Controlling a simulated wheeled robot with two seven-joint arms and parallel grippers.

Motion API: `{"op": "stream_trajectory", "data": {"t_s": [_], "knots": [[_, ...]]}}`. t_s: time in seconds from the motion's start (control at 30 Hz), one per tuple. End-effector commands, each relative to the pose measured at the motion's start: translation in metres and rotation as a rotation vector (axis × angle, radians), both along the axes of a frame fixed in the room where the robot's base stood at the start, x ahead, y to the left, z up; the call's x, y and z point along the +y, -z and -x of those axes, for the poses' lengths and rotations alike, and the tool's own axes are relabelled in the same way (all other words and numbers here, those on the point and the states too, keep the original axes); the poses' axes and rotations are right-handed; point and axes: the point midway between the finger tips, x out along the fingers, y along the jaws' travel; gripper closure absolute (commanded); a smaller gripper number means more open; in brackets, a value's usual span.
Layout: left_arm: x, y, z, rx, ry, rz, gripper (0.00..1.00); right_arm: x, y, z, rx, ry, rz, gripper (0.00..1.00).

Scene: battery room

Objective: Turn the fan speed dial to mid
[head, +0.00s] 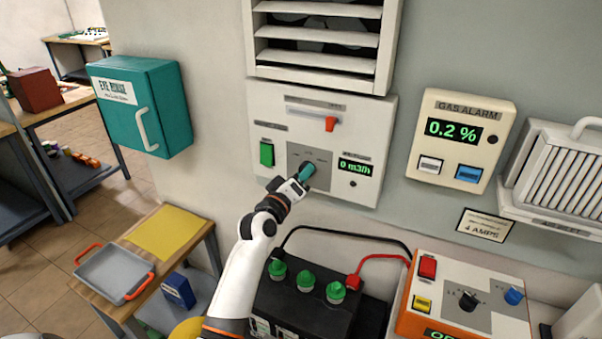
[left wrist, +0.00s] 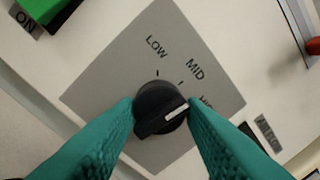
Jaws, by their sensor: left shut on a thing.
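The fan speed dial is a black round knob (left wrist: 158,100) with a white pointer line, on a grey plate (left wrist: 110,92) marked LOW, MID and a partly hidden third label starting with HI. The white line points right and slightly up, towards the third label, past the MID mark. My left gripper (head: 306,172) is at the dial, its teal fingers (left wrist: 163,118) shut on the knob from both sides. In the head view the gripper covers most of the dial. My right gripper is not in view.
The white fan panel (head: 265,104) also carries a green switch (head: 267,154), a red-tipped lever (head: 330,124) and a display (head: 356,168) reading 0. Below stand a battery with green caps (head: 305,281) and an orange-sided charger (head: 470,262). A gas alarm (head: 461,133) hangs to the right.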

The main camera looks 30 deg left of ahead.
Motion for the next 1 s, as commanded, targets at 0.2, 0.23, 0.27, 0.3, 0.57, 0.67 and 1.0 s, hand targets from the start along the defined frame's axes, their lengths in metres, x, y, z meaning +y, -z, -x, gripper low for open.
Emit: {"op": "stream_trajectory", "data": {"t_s": [0.2,0.23,0.27,0.3,0.57,0.67,1.0], "knots": [[-0.0005,-0.0001,0.0000,-0.005,0.001,0.096,0.86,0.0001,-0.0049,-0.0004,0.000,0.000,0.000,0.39],[-0.0005,-0.0001,0.0000,-0.006,0.000,0.104,0.86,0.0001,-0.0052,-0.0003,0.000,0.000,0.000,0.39],[-0.0005,0.0000,0.0000,-0.006,0.001,0.112,0.86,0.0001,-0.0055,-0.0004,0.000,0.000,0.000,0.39],[-0.0004,0.0001,0.0000,-0.007,0.000,0.121,0.86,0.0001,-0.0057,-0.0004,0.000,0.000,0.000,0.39],[-0.0003,0.0007,0.0001,-0.008,0.000,0.143,0.86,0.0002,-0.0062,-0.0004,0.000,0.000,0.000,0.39],[-0.0003,0.0007,0.0001,-0.008,0.000,0.143,0.86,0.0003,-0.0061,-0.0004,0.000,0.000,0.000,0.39],[-0.0003,0.0007,0.0001,-0.008,0.000,0.142,0.42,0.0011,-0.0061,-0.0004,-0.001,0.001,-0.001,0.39]]}}
